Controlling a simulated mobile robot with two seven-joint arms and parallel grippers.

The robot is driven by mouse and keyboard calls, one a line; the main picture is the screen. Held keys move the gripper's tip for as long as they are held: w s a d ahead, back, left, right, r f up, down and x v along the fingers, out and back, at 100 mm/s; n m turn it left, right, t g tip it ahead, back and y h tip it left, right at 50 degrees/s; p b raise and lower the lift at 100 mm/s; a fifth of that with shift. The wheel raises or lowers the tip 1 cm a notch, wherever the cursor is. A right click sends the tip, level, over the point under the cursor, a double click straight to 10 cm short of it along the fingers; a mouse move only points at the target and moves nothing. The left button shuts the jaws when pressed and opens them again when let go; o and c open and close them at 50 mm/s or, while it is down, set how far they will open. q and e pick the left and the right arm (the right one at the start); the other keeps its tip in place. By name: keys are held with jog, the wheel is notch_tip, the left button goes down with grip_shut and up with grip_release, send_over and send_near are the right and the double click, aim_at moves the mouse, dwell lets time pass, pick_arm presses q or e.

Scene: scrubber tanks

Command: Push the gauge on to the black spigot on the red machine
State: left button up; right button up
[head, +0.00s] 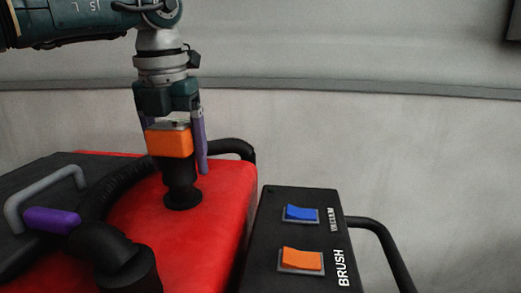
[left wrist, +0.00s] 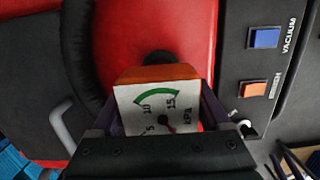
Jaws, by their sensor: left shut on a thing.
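The gauge (head: 169,142) has an orange body; its white dial with a green arc faces the camera in the left wrist view (left wrist: 155,108). My left gripper (head: 177,148) is shut on the gauge, with a purple finger on either side. The gauge is upright directly above the black spigot (head: 182,196), which stands on the red top of the machine (head: 220,205). A black neck runs between the orange body and the flanged base. I cannot tell where gauge ends and spigot begins, or how far they are joined. My right gripper is not in view.
A black panel (head: 275,215) with a blue switch (head: 301,213) and an orange switch (head: 302,261) stands to the right. A ribbed black hose (head: 105,190), a purple-gripped part (head: 51,219) and a grey handle (head: 45,190) lie left. The red surface right of the spigot is clear.

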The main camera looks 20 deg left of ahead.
aim_at(175, 123)
pick_arm(q)
jog(key=shift+f, duration=0.2)
jog(key=shift+f+b, duration=1.05)
jog(key=shift+f, duration=0.4)
jog(key=o, duration=1.2)
jog(key=shift+r, duration=0.1)
notch_tip(175, 123, up, 9)
jog(key=p, duration=0.7)
jog(key=shift+f, duration=0.2)
